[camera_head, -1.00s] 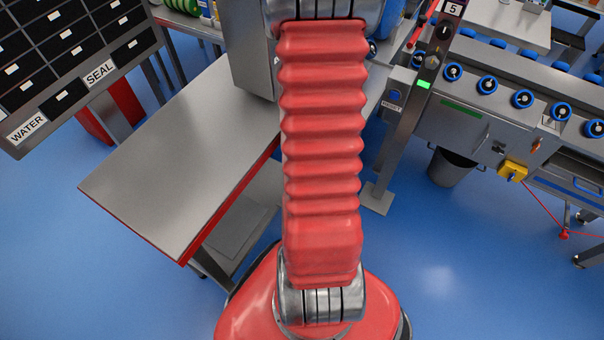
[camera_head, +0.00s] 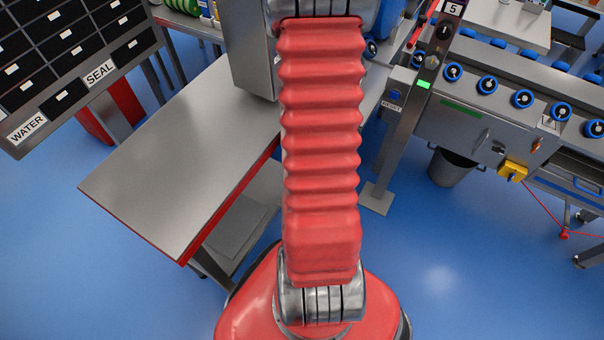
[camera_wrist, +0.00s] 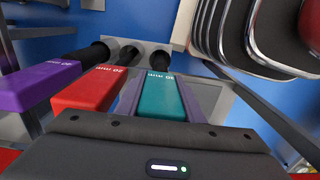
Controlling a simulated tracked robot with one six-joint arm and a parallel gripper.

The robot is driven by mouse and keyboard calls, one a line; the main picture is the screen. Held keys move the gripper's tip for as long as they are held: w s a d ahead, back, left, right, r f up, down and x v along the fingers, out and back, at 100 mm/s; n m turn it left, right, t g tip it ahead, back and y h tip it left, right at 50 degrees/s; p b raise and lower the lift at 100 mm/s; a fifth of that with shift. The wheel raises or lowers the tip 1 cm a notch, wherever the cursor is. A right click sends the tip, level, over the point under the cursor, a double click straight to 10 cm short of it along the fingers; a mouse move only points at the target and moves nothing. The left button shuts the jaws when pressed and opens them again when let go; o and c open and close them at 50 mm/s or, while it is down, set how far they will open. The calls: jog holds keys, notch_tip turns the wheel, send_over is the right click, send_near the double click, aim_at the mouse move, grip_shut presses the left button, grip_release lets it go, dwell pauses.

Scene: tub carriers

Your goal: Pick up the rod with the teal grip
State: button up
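In the wrist view, the teal grip (camera_wrist: 161,98) of a rod lies just ahead of my gripper, with white lettering near its far end. A black round part extends beyond it toward a grey bracket. The two greyish-purple fingers of my gripper (camera_wrist: 161,92) stand one on each side of the teal grip, close along its sides. I cannot tell whether they touch it. A red grip (camera_wrist: 90,90) and a purple grip (camera_wrist: 38,88) lie to its left, outside the fingers. In the head view, my raised arm hides the rods, and my gripper is out of sight.
Black trays with chrome rims (camera_wrist: 283,38) are at the upper right of the wrist view. In the head view, a steel table (camera_head: 180,165) stands left of my arm. A steel post and roller conveyor (camera_head: 500,130) are on the right. Blue floor is clear at lower right.

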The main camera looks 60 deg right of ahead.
jog(key=c, duration=0.4)
jog(key=shift+o, duration=0.2)
notch_tip(320, 180, up, 9)
jog(key=shift+r, duration=0.5)
dwell(1.0)
